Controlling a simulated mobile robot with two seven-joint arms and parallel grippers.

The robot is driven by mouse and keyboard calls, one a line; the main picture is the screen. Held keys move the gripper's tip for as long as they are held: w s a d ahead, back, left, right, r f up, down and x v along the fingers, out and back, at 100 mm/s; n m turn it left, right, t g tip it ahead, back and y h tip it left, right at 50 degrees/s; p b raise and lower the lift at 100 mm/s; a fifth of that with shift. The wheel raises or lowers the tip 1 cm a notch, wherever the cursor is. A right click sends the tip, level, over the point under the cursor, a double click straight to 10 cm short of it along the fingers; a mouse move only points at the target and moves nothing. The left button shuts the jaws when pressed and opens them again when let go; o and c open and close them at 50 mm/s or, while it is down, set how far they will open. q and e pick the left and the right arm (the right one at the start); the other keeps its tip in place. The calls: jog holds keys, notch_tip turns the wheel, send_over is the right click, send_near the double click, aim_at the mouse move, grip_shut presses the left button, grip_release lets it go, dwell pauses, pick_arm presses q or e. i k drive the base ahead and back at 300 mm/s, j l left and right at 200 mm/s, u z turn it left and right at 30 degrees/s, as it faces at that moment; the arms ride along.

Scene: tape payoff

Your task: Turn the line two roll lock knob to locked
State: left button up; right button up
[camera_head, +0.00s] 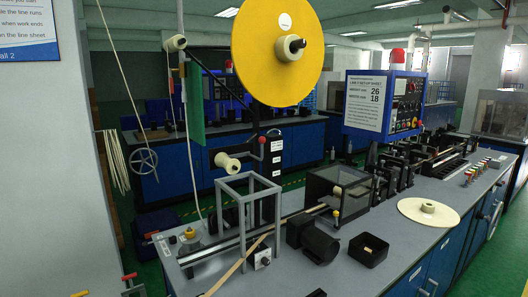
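A large yellow disc (265,25) stands upright at the top centre, on a payoff frame. A cream hub (290,48) with a dark centre sits at its middle. I cannot tell whether this hub is the line two roll lock knob, or whether it is locked. A small red ball knob (262,139) sits on the payoff post below the disc. Cream rollers show at the upper left (175,43) and lower down (228,162). Neither of my grippers is in view.
A grey bench (400,250) carries a grey open frame (248,190), a dark motor (320,243), a black tray (368,249) and a flat cream disc (428,212). A blue control cabinet (385,102) with a sheet stands behind. A pale pillar (45,180) fills the left.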

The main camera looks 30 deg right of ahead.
aim_at(300, 44)
jog(key=l+z, duration=0.15)
jog(key=l, duration=1.5)
jog(key=l+z, duration=0.15)
jog(key=l, duration=1.55)
